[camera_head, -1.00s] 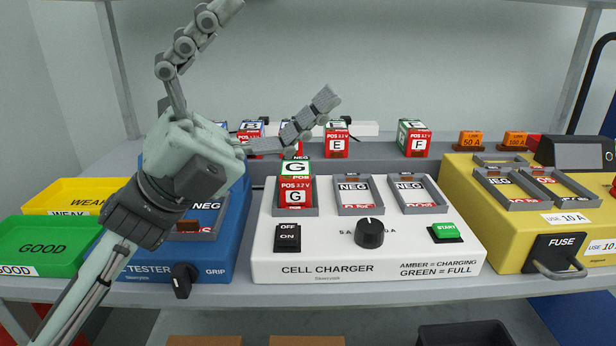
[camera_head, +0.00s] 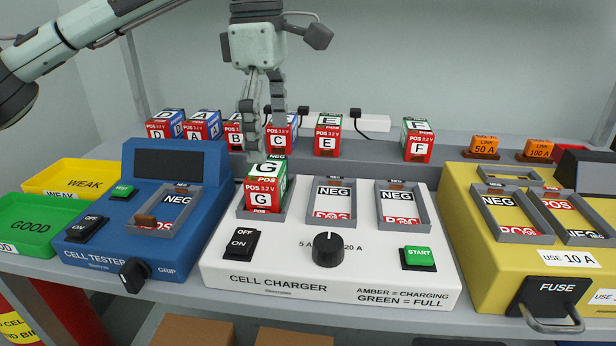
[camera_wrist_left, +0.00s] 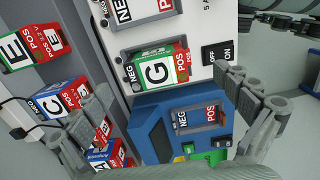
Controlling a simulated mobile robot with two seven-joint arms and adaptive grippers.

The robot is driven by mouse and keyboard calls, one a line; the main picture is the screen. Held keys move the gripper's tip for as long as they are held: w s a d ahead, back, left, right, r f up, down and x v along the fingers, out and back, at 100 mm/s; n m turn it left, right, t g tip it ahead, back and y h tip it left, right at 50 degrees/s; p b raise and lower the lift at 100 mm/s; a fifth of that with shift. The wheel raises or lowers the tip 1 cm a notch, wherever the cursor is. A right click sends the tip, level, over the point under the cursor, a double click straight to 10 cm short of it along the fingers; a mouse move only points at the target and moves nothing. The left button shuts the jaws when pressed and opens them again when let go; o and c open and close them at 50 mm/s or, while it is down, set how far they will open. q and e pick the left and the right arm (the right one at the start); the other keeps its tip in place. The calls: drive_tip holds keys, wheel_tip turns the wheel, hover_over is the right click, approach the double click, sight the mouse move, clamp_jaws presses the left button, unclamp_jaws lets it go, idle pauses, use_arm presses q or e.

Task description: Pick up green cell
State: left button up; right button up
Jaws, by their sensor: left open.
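The green, white and red cell marked G (camera_head: 266,188) sits upright in the left slot of the white cell charger (camera_head: 350,278). It also shows in the left wrist view (camera_wrist_left: 156,72), in its slot. My left gripper (camera_head: 265,148) points down just above and behind this cell, with its fingers apart and nothing held. In the left wrist view its fingers (camera_wrist_left: 176,110) show at the lower left and right, apart from the cell. Other cells with green sides, E (camera_head: 328,135) and F (camera_head: 417,141), stand on the back shelf.
A blue cell tester (camera_head: 110,228) stands left of the charger, and a yellow fuse box (camera_head: 480,230) right. Blue-sided cells, such as D (camera_head: 165,125), line the back ledge near my fingers. The yellow WEAK tray (camera_head: 62,172) and green GOOD tray (camera_head: 30,215) are far left.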

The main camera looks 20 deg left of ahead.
sight(267, 167)
use_arm(q)
drive_tip(key=shift+w+a+r+y, duration=0.15)
drive_tip(key=shift+a+y, duration=0.15)
drive_tip(key=shift+a, duration=0.35)
drive_tip(key=shift+a+f, duration=0.1)
drive_tip(key=shift+f, duration=0.25)
wheel_tip(267, 167, down, 7)
drive_tip(key=shift+r, duration=0.2)
drive_tip(key=c, duration=1.6)
drive_tip(key=shift+d, duration=0.2)
drive_tip(key=shift+c, duration=0.8)
drive_tip(key=shift+r, duration=0.1)
